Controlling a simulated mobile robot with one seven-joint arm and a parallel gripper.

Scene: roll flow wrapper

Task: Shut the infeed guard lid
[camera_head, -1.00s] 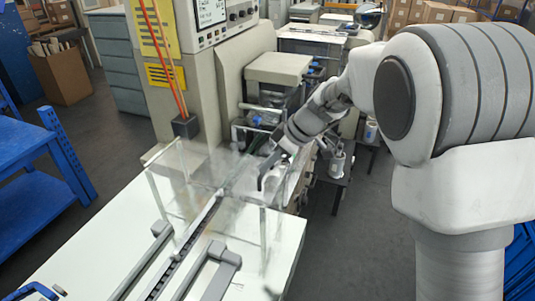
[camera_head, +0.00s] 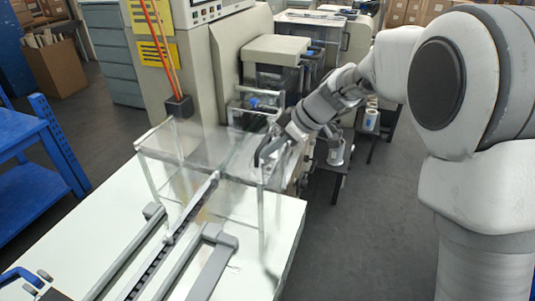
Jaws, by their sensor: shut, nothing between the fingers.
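My gripper (camera_head: 259,157) is shut and empty at the right side of the guard, by the lid's right edge. I cannot tell whether it touches the lid. The grey infeed rails (camera_head: 172,238) run under the guard.
The machine's beige cabinet (camera_head: 205,55), with orange rods (camera_head: 164,50) on it, stands behind the guard. A blue shelf (camera_head: 35,160) is at the left. A low dark stand with white rolls (camera_head: 335,150) is right of the machine. Floor (camera_head: 365,230) at the right is clear.

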